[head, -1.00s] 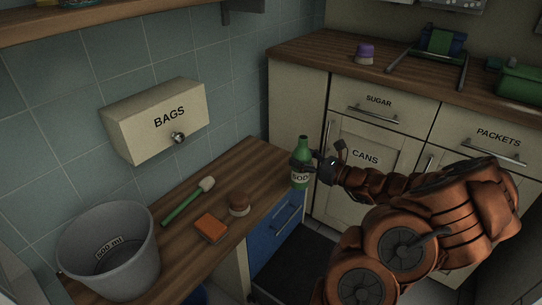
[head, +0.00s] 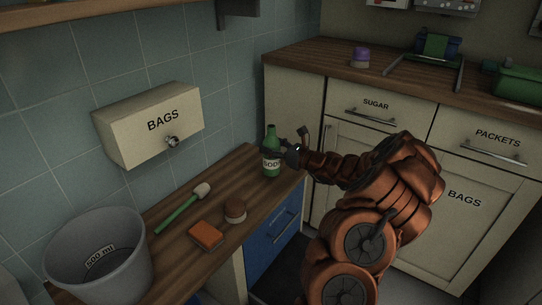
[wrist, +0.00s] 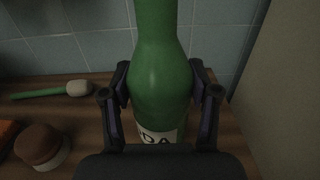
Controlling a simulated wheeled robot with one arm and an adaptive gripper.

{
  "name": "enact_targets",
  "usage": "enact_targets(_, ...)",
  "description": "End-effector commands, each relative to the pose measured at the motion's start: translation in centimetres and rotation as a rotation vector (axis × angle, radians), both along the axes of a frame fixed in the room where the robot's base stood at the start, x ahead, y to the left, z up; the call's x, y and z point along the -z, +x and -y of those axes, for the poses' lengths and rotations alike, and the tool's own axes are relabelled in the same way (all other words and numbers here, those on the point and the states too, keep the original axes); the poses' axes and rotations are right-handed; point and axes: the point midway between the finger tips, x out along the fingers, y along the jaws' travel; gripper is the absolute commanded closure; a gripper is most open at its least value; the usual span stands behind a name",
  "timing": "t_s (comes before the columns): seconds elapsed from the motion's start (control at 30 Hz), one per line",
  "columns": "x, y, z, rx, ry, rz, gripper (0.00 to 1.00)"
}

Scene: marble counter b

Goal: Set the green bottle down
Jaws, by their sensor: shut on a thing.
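The green bottle (head: 271,152) with a white "SODA" label is upright at the far right end of the lower wooden counter (head: 222,180). My gripper (head: 279,150) is shut around its upper body from the right. In the wrist view the green bottle (wrist: 160,72) stands between both fingers of my gripper (wrist: 163,95), with its label partly hidden by the gripper. The bottle appears over the counter top. I cannot tell whether its base touches the wood.
A brush with a green handle (head: 178,213), an orange sponge (head: 205,236) and a brown-topped round object (head: 235,211) lie on the lower counter, left of the bottle. A grey bucket (head: 100,262) stands at the near left. Bare wood surrounds the bottle's left side.

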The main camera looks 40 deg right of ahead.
Motion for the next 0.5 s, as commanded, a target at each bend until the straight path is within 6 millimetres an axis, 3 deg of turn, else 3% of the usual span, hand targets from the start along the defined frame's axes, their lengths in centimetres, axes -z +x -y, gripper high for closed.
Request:
enact_targets(0.27,3.4,0.5,-0.1,-0.001,0.0,-0.001,0.69)
enact_targets(0.5,3.5,0.5,0.0,-0.001,-0.001,0.001,0.69)
